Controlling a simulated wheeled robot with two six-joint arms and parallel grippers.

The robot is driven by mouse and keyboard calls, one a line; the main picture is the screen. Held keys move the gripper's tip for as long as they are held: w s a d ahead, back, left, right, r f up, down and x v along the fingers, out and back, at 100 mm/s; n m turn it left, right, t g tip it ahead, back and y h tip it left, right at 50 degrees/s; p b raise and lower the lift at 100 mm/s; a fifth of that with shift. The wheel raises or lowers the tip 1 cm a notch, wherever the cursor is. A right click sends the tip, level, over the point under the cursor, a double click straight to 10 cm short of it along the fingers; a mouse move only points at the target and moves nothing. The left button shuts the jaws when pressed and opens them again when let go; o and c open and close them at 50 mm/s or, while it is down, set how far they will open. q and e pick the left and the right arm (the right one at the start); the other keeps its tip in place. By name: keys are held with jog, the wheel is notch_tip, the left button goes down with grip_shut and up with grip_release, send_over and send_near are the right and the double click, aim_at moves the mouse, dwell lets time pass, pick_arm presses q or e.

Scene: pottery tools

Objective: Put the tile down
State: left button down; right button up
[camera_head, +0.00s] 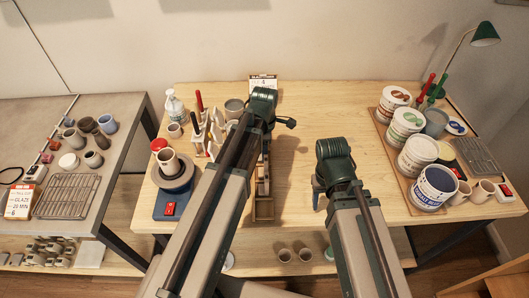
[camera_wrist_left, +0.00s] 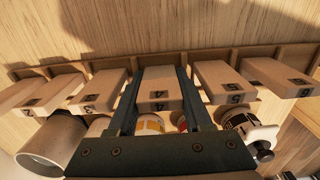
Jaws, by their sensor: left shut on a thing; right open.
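A pale wooden tile marked 4 (camera_wrist_left: 160,90) sits between the two fingers of my left gripper (camera_wrist_left: 160,74), which is shut on it in the left wrist view. The tile is in line with neighbouring numbered tiles, including one marked 5 (camera_wrist_left: 222,84), along a wooden rack (camera_wrist_left: 110,62) with dividers. I cannot tell whether it rests on the rack or is slightly raised. In the head view, my left arm hides the tile and most of the rack (camera_head: 264,210). My right gripper (camera_head: 318,194) is open and empty over the table's front part.
A card marked 4 (camera_head: 263,82) stands at the back of the wooden table (camera_head: 335,105). A wheel with a cup (camera_head: 168,161) and tools are at left. Paint tubs (camera_head: 418,154) and a lamp (camera_head: 485,34) are at right. The table's back middle is clear.

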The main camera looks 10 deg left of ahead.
jog(key=shift+f, duration=0.1)
pick_arm(q)
jog(key=shift+f, duration=0.25)
pick_arm(e)
jog(key=shift+f, duration=0.15)
pick_arm(q)
jog(key=c, duration=0.6)
grip_release()
jog(key=shift+r, duration=0.15)
jog(key=shift+r, duration=0.1)
pick_arm(e)
jog(key=shift+r, duration=0.25)
pick_arm(q)
notch_tip(320, 180, up, 12)
jog(key=p, duration=1.2)
jog(key=shift+r, duration=0.1)
pick_arm(e)
notch_tip(320, 180, up, 12)
